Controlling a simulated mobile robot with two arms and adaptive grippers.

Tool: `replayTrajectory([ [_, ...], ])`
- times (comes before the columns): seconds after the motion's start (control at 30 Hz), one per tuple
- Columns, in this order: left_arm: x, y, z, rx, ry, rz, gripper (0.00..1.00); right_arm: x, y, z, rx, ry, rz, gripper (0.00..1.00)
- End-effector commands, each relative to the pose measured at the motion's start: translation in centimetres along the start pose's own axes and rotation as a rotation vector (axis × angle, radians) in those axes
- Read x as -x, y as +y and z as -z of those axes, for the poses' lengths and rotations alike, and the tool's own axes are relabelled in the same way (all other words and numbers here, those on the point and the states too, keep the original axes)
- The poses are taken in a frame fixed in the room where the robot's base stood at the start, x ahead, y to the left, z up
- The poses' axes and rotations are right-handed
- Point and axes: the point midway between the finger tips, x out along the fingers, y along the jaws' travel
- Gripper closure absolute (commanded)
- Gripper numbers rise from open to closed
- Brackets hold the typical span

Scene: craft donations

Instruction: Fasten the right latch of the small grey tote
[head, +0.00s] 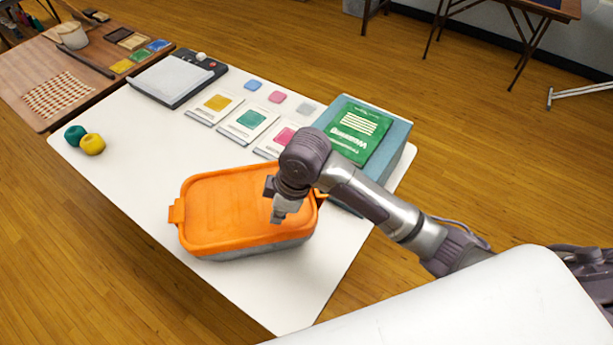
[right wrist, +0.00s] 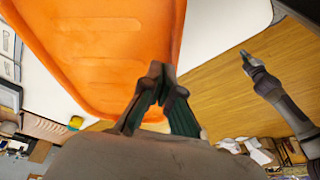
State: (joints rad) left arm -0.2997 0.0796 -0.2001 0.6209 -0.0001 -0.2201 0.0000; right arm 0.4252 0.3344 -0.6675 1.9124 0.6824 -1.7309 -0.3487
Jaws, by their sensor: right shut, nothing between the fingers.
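The small grey tote (head: 262,252) stands on the white table with its orange lid (head: 225,205) on top. The lid also fills the upper left of the right wrist view (right wrist: 100,50). The left latch (head: 177,212) is an orange tab at the lid's left end. The right latch (head: 320,193) shows only as a bit of orange beside my right gripper, which hides most of it; I cannot tell its position. My right gripper (head: 280,214) is shut and empty, over the lid's right end. My left gripper (right wrist: 246,58) appears small in the right wrist view, its jaws unclear.
A blue-grey box (head: 398,150) with a green label stands close behind my right arm. Packets (head: 245,124), a paper trimmer (head: 178,78) and yarn balls (head: 92,144) lie farther back and left. The table's front left is clear.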

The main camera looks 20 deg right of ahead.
Motion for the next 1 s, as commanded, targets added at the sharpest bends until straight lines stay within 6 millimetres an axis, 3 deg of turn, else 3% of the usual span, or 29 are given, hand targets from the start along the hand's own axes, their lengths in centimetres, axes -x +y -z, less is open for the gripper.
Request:
replayTrajectory([
  [0.03,0.0,0.0,-0.1,0.000,-0.001,0.000,1.00,0.8,1.5,0.4,0.047,-0.030,-0.004,1.00],
  [0.2,0.1,0.0,-0.1,0.000,-0.002,0.000,1.00,3.5,5.2,0.8,0.173,-0.127,0.015,1.00],
  [0.43,0.1,0.0,-0.1,0.000,-0.002,0.000,1.00,7.3,9.2,0.5,0.250,-0.225,0.033,1.00],
  [0.63,0.1,0.0,-0.1,0.000,-0.002,0.000,1.00,8.8,10.5,0.3,0.267,-0.255,0.041,1.00],
  [1.0,0.1,0.0,-0.1,0.000,-0.002,0.000,1.00,8.8,10.6,0.3,0.268,-0.256,0.042,1.00],
])
